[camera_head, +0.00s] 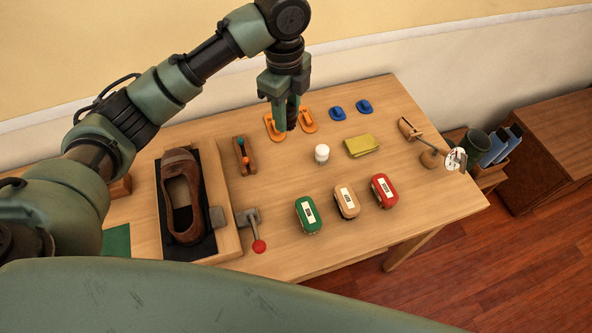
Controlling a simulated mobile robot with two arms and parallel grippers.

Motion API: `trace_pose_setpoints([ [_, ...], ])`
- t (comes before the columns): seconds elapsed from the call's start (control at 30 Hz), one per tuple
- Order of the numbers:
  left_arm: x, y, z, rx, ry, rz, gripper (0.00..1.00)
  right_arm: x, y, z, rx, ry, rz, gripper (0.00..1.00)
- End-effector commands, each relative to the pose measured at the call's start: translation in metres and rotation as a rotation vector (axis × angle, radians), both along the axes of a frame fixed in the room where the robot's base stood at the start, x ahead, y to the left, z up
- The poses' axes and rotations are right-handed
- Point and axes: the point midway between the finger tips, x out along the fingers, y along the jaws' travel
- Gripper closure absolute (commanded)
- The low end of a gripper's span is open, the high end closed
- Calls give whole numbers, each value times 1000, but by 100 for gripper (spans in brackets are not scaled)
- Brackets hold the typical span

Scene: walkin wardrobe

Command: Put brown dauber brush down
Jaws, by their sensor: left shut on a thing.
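My left gripper (286,124) reaches down over the back of the wooden table, its fingers shut on a small dark brown thing, which looks like the brown dauber brush (292,123). Most of the brush is hidden by the fingers. It is upright, low over the table, between two orange holders, the left one (270,126) and the right one (309,120). I cannot tell whether the brush touches the tabletop. My right gripper is not in view.
A brown shoe (181,221) lies on a dark mat at left. A small wooden rack (251,168), white jar (321,154), yellow cloth (362,146) and blue pieces (337,113) stand nearby. The table's right front is clear.

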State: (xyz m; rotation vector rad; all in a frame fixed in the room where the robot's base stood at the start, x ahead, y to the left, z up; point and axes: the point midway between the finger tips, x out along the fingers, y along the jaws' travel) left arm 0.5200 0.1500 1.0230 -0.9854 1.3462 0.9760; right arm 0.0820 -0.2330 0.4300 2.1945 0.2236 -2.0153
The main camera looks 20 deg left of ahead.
Motion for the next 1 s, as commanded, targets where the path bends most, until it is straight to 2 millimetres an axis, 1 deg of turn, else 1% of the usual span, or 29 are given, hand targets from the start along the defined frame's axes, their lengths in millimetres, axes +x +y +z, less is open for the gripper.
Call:
trace_pose_setpoints([
  [0.03,-1,1,-12,3,5,2,100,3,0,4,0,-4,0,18],
  [0.13,-2,1,-39,2,8,3,100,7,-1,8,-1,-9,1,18],
  [0.3,-2,1,-85,2,7,5,100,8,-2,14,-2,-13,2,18],
  [0.43,-1,1,-115,2,5,5,100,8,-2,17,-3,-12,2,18],
  [0.5,-1,1,-127,2,4,5,100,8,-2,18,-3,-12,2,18],
  [0.7,0,1,-145,2,2,5,100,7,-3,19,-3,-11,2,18],
  [0.9,-1,1,-175,2,4,6,100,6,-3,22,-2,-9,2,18],
  [1.0,0,1,-183,1,1,5,100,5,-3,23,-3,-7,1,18],
])
